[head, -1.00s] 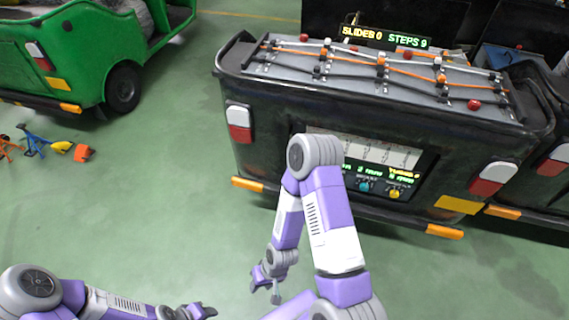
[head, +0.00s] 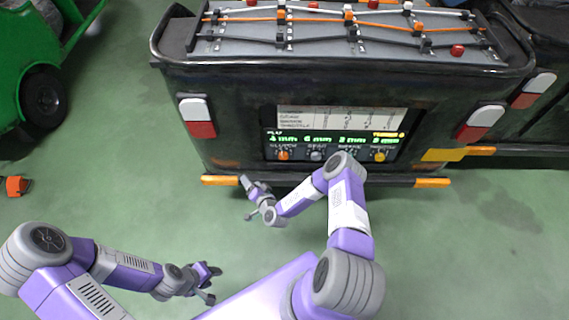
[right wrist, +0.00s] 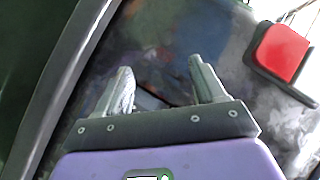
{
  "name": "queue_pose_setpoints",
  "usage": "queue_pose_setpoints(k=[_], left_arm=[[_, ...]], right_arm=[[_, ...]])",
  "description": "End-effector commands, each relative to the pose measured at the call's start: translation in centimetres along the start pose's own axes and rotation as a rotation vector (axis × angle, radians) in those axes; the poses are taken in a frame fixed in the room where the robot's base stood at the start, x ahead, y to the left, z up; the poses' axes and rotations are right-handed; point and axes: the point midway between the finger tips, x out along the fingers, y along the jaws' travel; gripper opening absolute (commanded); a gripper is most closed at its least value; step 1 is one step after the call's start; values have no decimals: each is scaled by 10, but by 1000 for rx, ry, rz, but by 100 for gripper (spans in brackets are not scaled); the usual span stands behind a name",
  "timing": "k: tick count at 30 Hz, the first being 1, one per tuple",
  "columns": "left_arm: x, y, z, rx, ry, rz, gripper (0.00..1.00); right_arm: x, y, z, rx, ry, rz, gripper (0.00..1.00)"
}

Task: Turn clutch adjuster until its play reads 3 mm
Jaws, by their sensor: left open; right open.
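The clutch adjuster is an orange knob (head: 284,155) at the left end of a row of knobs on the dark adjuster panel (head: 335,135) of the black vehicle. The green readout above it looks like 4 mm, though the digits are small. My right gripper (head: 246,198) is open and empty, below and left of the panel, apart from the knob. In the right wrist view its open fingers (right wrist: 163,85) have nothing between them, and no knob shows there. My left gripper (head: 214,284) is open and empty over the floor, lower left.
A grey knob (head: 316,155) and a yellow knob (head: 380,156) share the row; my right arm partly hides the one between. An orange bar (head: 220,180) juts at the vehicle's lower left. A red lamp (right wrist: 281,54) is in the right wrist view.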

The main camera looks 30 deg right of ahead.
Motion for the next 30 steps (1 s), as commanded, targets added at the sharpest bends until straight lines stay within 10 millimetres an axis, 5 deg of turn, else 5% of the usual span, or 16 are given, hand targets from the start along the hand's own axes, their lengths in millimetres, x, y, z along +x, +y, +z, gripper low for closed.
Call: queue_pose_setpoints(k=[1, 3, 9, 30], left_arm=[[11, -4, -1, 0, 1, 0, 43], [16, -6, -1, 0, 1, 0, 43], [24, -9, -2, 1, 1, 0, 43], [50, -18, -3, 1, 1, 0, 43]], right_arm=[[10, 29, -17, 54, 147, 6, 69], [12, 54, -45, 98, 323, 3, 69], [0, 98, -87, 149, 613, 12, 69], [56, 106, -138, 151, 650, 11, 69]])
